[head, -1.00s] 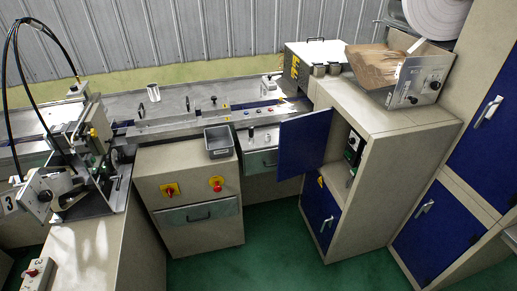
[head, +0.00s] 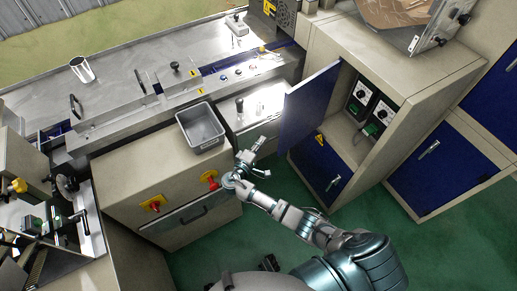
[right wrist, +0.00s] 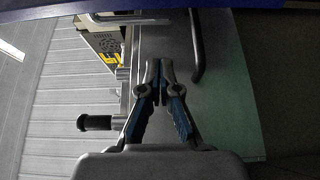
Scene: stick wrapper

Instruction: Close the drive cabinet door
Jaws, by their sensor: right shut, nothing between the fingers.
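The drive cabinet door (head: 307,111) is a blue panel standing open, swung out to the left of the cabinet (head: 408,88). Two dark drive units with dials (head: 368,99) show inside the open compartment. My right gripper (head: 258,145) is just left of the door's lower part, in front of the machine's drawer front, and apart from the door. In the right wrist view its fingers (right wrist: 158,66) are together and empty. A blue strip along the top edge of that view may be the door. My left gripper is not in view.
A lower blue door (head: 320,172) is shut. Green floor (head: 405,240) is free in front.

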